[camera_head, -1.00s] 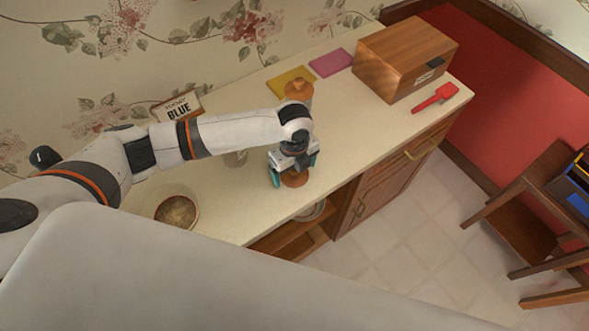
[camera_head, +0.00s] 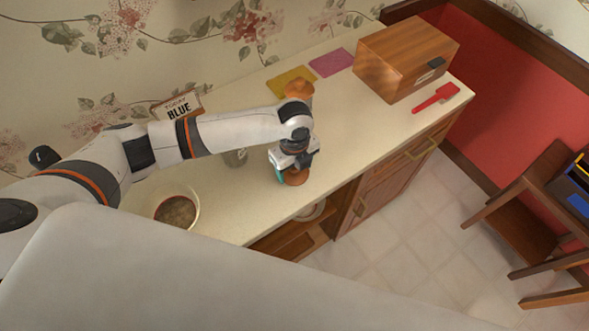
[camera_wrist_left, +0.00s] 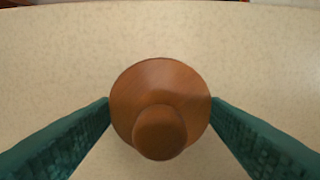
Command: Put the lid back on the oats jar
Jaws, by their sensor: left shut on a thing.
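A round brown wooden lid with a knob (camera_wrist_left: 160,108) sits between the teal fingers of my left gripper (camera_head: 291,177), which is shut on it at the counter's front edge side. The lid's lower edge also shows in the head view (camera_head: 298,181). An open round glass container with brownish contents (camera_head: 177,211) stands at the left of the counter; I cannot tell for sure that it is the oats jar. Another jar with a wooden lid (camera_head: 299,89) stands behind my gripper, partly hidden. A clear glass jar (camera_head: 236,158) is partly hidden under my left forearm. My right gripper is out of view.
A wooden box (camera_head: 405,60) and a red scoop-like tool (camera_head: 436,97) are at the right of the counter. Yellow (camera_head: 288,80) and pink (camera_head: 332,62) squares lie near the wall. A sign (camera_head: 178,107) reads TODAY BLUE. The counter between container and lid is clear.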

